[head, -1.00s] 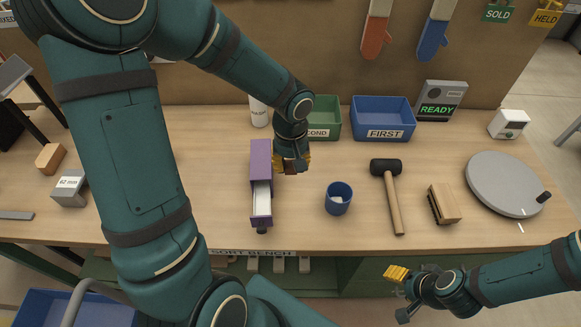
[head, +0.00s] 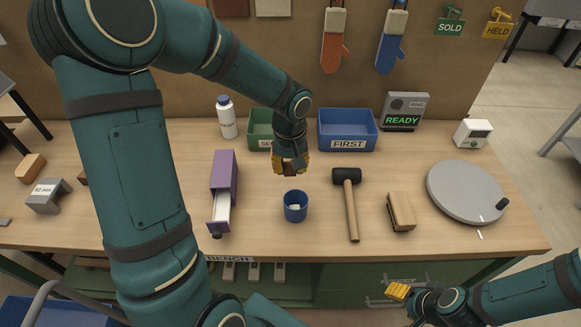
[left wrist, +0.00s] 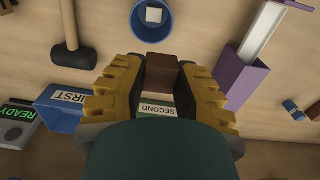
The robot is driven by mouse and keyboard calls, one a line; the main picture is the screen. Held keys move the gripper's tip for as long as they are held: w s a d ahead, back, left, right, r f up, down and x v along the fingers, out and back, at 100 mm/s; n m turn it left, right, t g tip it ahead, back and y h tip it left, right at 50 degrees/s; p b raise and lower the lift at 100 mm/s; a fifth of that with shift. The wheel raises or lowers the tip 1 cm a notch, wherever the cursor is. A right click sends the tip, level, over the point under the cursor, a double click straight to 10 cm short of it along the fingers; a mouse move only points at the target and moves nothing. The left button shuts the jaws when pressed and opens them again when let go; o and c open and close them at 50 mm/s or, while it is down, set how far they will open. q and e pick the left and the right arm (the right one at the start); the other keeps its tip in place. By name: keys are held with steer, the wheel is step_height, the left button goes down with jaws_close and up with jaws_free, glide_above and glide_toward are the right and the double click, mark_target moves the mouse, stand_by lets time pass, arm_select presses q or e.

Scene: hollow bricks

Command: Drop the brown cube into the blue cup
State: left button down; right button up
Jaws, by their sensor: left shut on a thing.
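My left gripper (head: 291,163) is shut on the brown cube (head: 289,170), which hangs between its yellow fingertips above the bench. The cube also shows between the fingers in the left wrist view (left wrist: 162,73). The blue cup (head: 295,209) stands upright on the bench, just nearer the front edge than the held cube. In the left wrist view the cup (left wrist: 138,24) has a small white block inside. The cube is apart from the cup. My right gripper (head: 400,292) is low, in front of the bench; its jaw opening is unclear.
A purple box (head: 224,170) with its drawer pulled out stands left of the cup. A mallet (head: 348,200) and wooden brush (head: 401,211) lie right of it. Green (head: 259,125) and blue (head: 347,126) bins stand behind. A grey turntable (head: 464,190) is at right.

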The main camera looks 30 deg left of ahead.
mark_target(290, 166)
arm_select(q)
steer(key=shift+f, duration=0.15)
step_height(290, 166, down, 6)
steer(key=b, duration=0.4)
steer(key=shift+r, duration=0.2)
steer(key=c, duration=0.7)
jaws_free()
steer(key=shift+c, duration=0.2)
steer(key=shift+r, duration=0.1)
step_height(290, 166, up, 12)
steer(key=shift+f, duration=0.1)
